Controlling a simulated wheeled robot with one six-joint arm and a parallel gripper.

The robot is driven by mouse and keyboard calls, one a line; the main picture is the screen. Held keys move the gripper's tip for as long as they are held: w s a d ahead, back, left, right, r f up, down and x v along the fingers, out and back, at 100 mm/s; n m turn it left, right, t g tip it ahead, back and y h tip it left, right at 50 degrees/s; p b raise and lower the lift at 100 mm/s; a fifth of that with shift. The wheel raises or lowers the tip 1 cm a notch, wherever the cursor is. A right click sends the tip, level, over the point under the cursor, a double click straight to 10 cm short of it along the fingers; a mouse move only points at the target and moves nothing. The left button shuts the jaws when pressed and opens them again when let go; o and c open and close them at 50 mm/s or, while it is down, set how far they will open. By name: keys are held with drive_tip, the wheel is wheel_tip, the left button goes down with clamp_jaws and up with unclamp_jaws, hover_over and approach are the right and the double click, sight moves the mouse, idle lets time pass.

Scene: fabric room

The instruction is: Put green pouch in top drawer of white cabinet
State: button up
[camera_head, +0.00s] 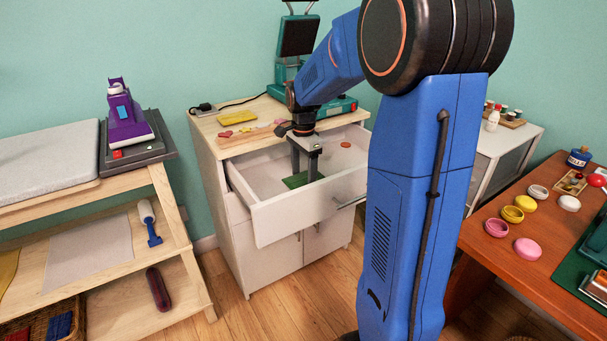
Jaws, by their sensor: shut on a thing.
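The white cabinet (270,265) stands at the middle of the view with its top drawer (282,217) pulled open. My gripper (305,176) points down into the open drawer. It is shut on the green pouch (296,181), which shows as a flat green patch low between and beside the fingers. The pouch is within the drawer's outline; I cannot tell whether it touches the drawer floor. A small red round thing (346,145) shows near the drawer's back right.
The cabinet top holds a yellow pouch (237,118), small red pieces and a teal machine (297,47). A wooden shelf with a purple device (127,117) stands left. A brown table (503,266) with several round tins stands right. A low white cabinet is behind my arm.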

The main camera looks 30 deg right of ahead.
sight(303, 179)
drive_tip(key=o, duration=1)
drive_tip(key=shift+f, duration=0.1)
drive_tip(key=shift+o, duration=0.2)
wheel_tip(303, 179, up, 12)
drive_tip(key=s+a+n+t, duration=0.1)
drive_tip(key=s+a+n, duration=0.1)
drive_tip(key=s, duration=0.3)
drive_tip(key=s+a+n, duration=0.3)
drive_tip(key=s+n, duration=0.1)
drive_tip(key=s, duration=0.2)
drive_tip(key=s+a+n+t, duration=0.1)
drive_tip(key=s+a+n, duration=0.2)
drive_tip(key=s, duration=0.2)
drive_tip(key=shift+s+a+r+t, duration=0.25)
drive_tip(key=shift+s+r+t, duration=0.05)
drive_tip(key=shift+s+r, duration=0.05)
drive_tip(key=s+a+f+n+t, duration=0.1)
drive_tip(key=s+a+f+n, duration=0.1)
drive_tip(key=s, duration=0.4)
drive_tip(key=s+a+f+n+t, duration=0.1)
drive_tip(key=s+f+n, duration=0.3)
drive_tip(key=s+n, duration=0.2)
drive_tip(key=shift+s+a+f+n, duration=0.3)
drive_tip(key=shift+s+a+f, duration=0.1)
drive_tip(key=shift+s, duration=0.1)
